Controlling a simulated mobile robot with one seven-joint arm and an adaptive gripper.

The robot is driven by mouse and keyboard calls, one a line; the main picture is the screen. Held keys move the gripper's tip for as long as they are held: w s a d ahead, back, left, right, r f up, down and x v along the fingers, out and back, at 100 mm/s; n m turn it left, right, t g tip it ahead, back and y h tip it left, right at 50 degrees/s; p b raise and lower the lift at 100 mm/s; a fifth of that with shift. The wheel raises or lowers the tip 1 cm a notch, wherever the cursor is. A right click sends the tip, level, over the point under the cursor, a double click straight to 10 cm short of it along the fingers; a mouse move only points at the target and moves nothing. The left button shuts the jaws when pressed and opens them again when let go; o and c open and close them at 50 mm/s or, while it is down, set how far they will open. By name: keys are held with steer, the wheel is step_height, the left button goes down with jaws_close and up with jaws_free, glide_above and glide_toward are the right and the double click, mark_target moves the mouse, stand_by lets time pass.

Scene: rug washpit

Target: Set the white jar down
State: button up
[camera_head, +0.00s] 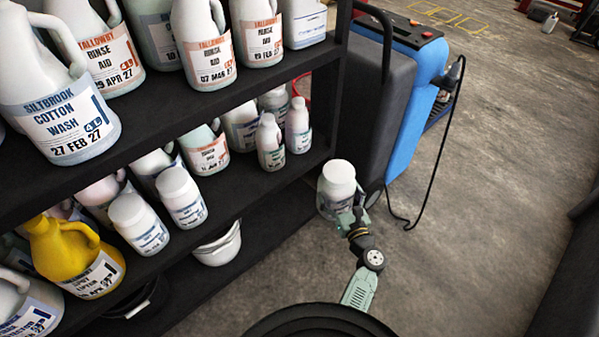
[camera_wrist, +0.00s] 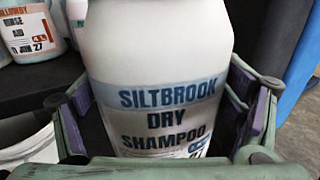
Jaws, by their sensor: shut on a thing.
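The white jar (camera_head: 339,178) is upright in my gripper (camera_head: 341,208), off the shelf edge and to the right of the rack in the head view. In the wrist view the jar (camera_wrist: 160,70) fills the middle, and its label reads Siltbrook Dry Shampoo. My gripper's fingers (camera_wrist: 175,125) are on both sides of the jar, shut on it. The jar's base is hidden by the gripper in both views, and I cannot tell how far it is from the floor.
A black rack (camera_head: 232,183) on the left holds several bottles and jars. Its middle shelf has two similar white jars (camera_head: 139,222) and a yellow jug (camera_head: 70,255). A white bucket (camera_head: 218,247) sits below. A blue and grey machine (camera_head: 405,95) stands behind my gripper. The concrete floor (camera_head: 470,240) at right is clear.

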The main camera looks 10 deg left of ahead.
steer(key=s+d+f+m+h, duration=0.2)
steer(key=d+f, duration=0.3)
steer(key=d, duration=0.8)
steer(key=s+d+f+m+t+h, duration=0.1)
steer(key=s+d+f+h, duration=0.4)
steer(key=d, duration=0.8)
steer(key=s+d+f+m+h, duration=0.3)
steer(key=d+f, duration=0.2)
steer(key=d, duration=0.8)
steer(key=shift+s+d+m+t, duration=0.2)
steer(key=shift+s+m+t, duration=0.1)
steer(key=shift+s+t, duration=0.1)
